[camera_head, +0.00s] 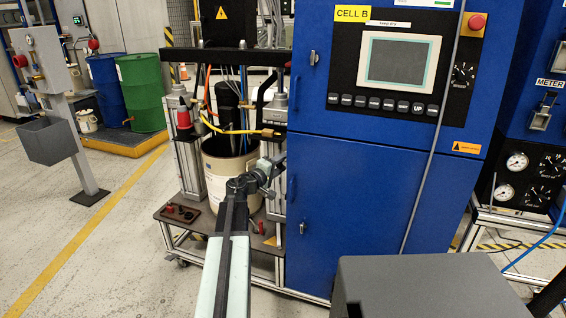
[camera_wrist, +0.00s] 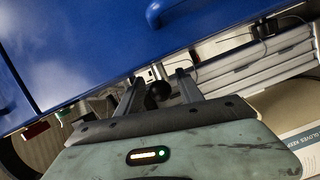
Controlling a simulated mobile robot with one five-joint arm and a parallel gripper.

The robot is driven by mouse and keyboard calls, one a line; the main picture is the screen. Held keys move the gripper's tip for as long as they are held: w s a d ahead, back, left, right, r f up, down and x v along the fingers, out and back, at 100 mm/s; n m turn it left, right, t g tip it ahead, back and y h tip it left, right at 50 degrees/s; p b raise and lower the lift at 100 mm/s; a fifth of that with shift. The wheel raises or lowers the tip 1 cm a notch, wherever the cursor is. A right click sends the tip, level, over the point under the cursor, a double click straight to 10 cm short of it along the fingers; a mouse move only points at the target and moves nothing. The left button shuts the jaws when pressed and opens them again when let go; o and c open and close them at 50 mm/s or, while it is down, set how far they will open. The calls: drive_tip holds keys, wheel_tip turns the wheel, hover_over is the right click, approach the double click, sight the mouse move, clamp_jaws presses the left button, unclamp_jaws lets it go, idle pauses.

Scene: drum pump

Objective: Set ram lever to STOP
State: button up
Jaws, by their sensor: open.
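My gripper (camera_head: 272,166) reaches forward to the left side of the blue cabinet, in front of the drum pump. In the wrist view my gripper (camera_wrist: 157,80) is open, with its two fingers apart. A dark round knob (camera_wrist: 158,91) shows between the fingers; it may be the ram lever's end, but I cannot tell its setting. I cannot tell whether the fingers touch it. A small pale plate (camera_wrist: 146,74) lies just beyond it, too small to read. In the head view the ram lever is not clearly visible, and my arm covers part of this area.
The blue cabinet (camera_head: 365,200) stands close on the right, with a handle (camera_wrist: 160,14) near my gripper. A cream drum (camera_head: 225,165) stands under the pump frame. A low base plate (camera_head: 205,219) with red knobs lies below. Floor is free at the left.

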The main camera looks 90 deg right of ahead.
drive_tip(key=v, duration=0.7)
drive_tip(key=shift+w+a, duration=0.15)
drive_tip(key=shift+a, duration=0.1)
drive_tip(key=shift+d, duration=0.1)
